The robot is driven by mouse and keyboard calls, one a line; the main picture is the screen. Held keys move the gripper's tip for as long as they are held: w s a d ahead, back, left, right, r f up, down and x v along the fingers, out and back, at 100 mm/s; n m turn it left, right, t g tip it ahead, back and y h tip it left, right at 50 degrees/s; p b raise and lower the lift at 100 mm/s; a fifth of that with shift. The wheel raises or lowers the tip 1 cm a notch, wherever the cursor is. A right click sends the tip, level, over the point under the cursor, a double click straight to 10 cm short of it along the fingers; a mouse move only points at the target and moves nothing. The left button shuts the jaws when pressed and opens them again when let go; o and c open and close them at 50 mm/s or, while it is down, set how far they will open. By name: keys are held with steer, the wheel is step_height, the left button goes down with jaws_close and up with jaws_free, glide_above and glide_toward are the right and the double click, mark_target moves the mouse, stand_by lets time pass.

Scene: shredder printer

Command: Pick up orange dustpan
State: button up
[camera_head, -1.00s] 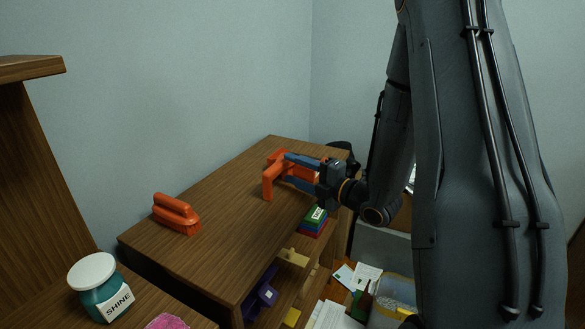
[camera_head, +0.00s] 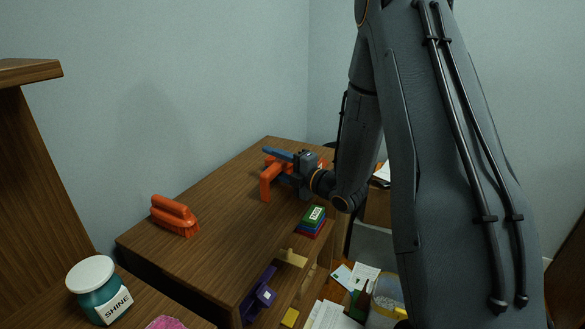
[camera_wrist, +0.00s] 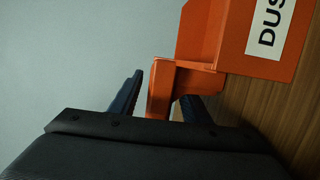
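The orange dustpan (camera_head: 268,182) stands on the wooden cabinet top near its far end, partly hidden by my gripper (camera_head: 272,161) in the head view. In the wrist view the dustpan (camera_wrist: 240,35) shows its body with a white label reading "DUS" and a handle part. My gripper (camera_wrist: 158,95) is open in the wrist view. Its blue fingers lie on either side of the orange handle, with a visible gap between the left finger and the handle. The right finger is partly behind the handle, so contact there cannot be told.
An orange brush (camera_head: 175,215) lies on the cabinet top (camera_head: 220,225) at the left. A small stack of coloured boxes (camera_head: 312,221) sits by its right edge. A teal jar (camera_head: 98,290) stands in front. The wall (camera_head: 220,70) is close behind the cabinet.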

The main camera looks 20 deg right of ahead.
jaws_close()
steer(key=shift+r, duration=0.1)
